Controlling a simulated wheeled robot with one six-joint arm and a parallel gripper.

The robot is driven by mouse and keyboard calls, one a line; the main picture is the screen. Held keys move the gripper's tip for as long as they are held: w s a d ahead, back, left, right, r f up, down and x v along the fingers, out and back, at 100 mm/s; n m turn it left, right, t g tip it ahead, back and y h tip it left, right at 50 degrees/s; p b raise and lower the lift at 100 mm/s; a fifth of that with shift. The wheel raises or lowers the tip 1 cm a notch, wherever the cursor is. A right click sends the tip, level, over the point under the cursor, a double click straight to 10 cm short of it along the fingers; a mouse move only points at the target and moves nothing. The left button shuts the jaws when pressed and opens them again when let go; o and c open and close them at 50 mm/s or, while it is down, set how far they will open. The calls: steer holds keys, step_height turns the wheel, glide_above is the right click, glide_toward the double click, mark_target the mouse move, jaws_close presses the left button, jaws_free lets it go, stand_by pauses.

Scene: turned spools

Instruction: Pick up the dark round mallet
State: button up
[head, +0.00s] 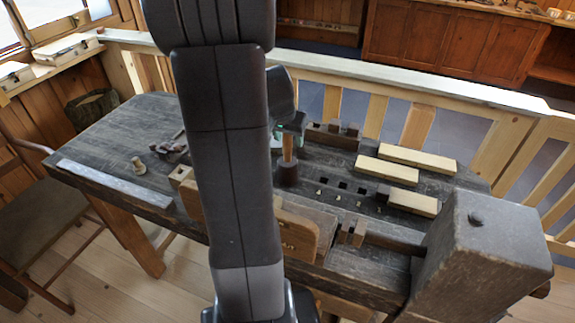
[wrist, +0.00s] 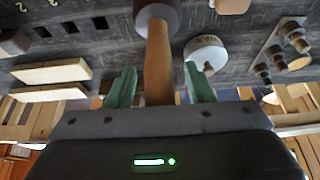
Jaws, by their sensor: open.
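The dark round mallet (head: 287,174) stands on its dark head on the workbench, its light brown handle pointing up. In the wrist view the mallet (wrist: 157,14) shows its head at the top edge and its handle running down toward my palm. My gripper (head: 289,138) is above the mallet's head, at the handle. In the wrist view my gripper (wrist: 159,72) has its two green fingers apart, one on each side of the handle, with gaps between. The lower end of the handle in that view is hidden by the gripper body.
Pale wooden blocks (head: 417,162) lie right of the mallet on the dark bench (head: 100,140). A white round lettered item (wrist: 207,52) and a rack of spools (wrist: 285,45) are near the gripper. A large grey block (head: 490,245) stands front right. My arm hides the bench's middle.

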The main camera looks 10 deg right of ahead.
jaws_close()
steer(key=shift+r, duration=0.1)
step_height(320, 180, up, 10)
steer(key=shift+f, duration=0.1)
stand_by(0.4)
steer(key=c, duration=0.8)
jaws_free()
jaws_close()
